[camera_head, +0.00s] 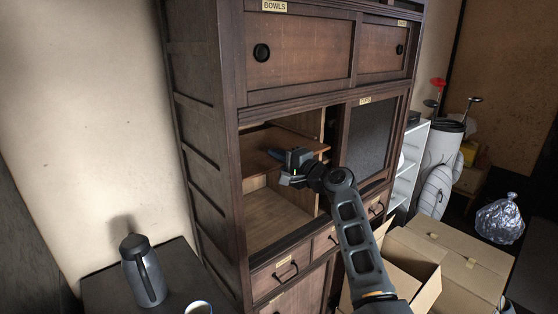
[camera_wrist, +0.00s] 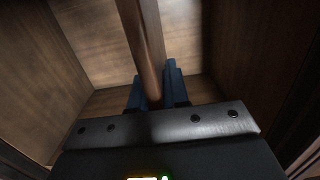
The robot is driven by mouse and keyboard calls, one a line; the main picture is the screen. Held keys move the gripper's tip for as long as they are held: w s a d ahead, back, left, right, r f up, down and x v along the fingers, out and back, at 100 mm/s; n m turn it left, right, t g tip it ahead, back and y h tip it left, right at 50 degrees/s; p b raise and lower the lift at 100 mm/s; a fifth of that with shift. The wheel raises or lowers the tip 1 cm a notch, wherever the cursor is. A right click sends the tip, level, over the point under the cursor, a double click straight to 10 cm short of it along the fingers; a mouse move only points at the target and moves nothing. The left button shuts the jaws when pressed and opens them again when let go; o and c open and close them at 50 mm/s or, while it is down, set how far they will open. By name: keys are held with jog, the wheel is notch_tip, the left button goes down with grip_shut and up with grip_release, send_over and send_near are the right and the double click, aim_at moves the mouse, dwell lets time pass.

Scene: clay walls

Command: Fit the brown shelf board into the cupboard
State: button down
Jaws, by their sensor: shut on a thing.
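The brown shelf board (camera_head: 268,146) is inside the open left bay of the dark wooden cupboard (camera_head: 204,160), at about mid height and roughly level, its front edge near the opening. My gripper (camera_head: 291,160) is shut on the board's front edge at the opening. In the wrist view the board (camera_wrist: 142,40) shows edge-on as a narrow brown strip between the two blue fingers of my gripper (camera_wrist: 153,95). Bay walls show on both sides of it. Whether the board touches any supports is hidden.
A dark sliding panel (camera_head: 371,137) covers the right bay. Drawers with handles (camera_head: 287,271) lie below the opening. An open cardboard box (camera_head: 440,262) stands at the lower right. A grey jug (camera_head: 143,270) and a cup (camera_head: 198,308) stand on a dark table at the left.

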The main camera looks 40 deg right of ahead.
aim_at(265, 149)
jog(key=shift+w+a+b, duration=0.1)
jog(key=shift+w+b, duration=1.5)
jog(key=shift+w, duration=1.35)
jog(key=c, duration=1)
grip_release()
jog(key=shift+c, duration=0.2)
jog(key=shift+s+d, duration=0.2)
jog(key=shift+s, duration=1.75)
jog(key=shift+s+d, duration=0.2)
jog(key=shift+s, duration=1.75)
